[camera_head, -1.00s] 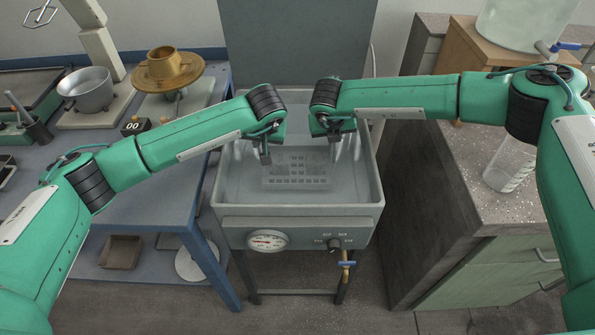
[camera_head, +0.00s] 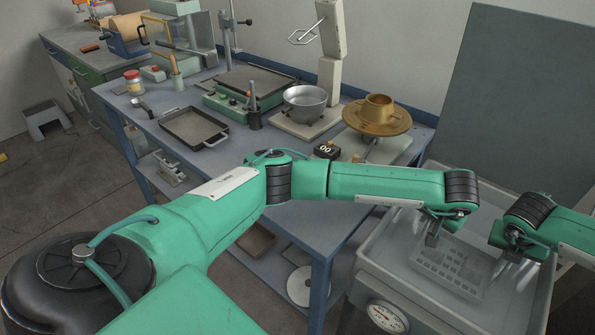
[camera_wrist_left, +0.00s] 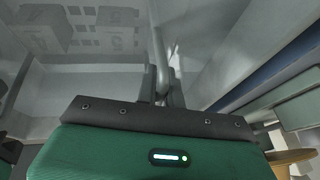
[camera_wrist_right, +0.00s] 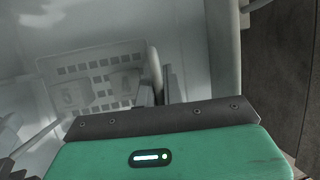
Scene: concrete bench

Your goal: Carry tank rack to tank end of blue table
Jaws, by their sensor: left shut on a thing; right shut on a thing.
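The tank rack (camera_head: 447,268), a pale perforated grid, is in the grey tank (camera_head: 372,258) at the lower right of the head view. My left gripper (camera_head: 432,240) is shut on an upright rod of the rack (camera_wrist_left: 160,52) at its left side. My right gripper (camera_head: 512,257) is shut on the rack's other side, where an upright rod (camera_wrist_right: 155,68) shows in the right wrist view. The rack's slotted floor also shows there (camera_wrist_right: 98,78). Both gripper tips reach down inside the tank. The blue table (camera_head: 285,232) stands left of the tank.
On the table's tank end are a brown round-topped stand (camera_head: 377,117), a metal pot (camera_head: 305,102) and a small black timer (camera_head: 327,150). A black tray (camera_head: 195,127) lies farther left. A dial gauge (camera_head: 386,316) is on the tank front. A grey panel (camera_head: 510,100) rises behind the tank.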

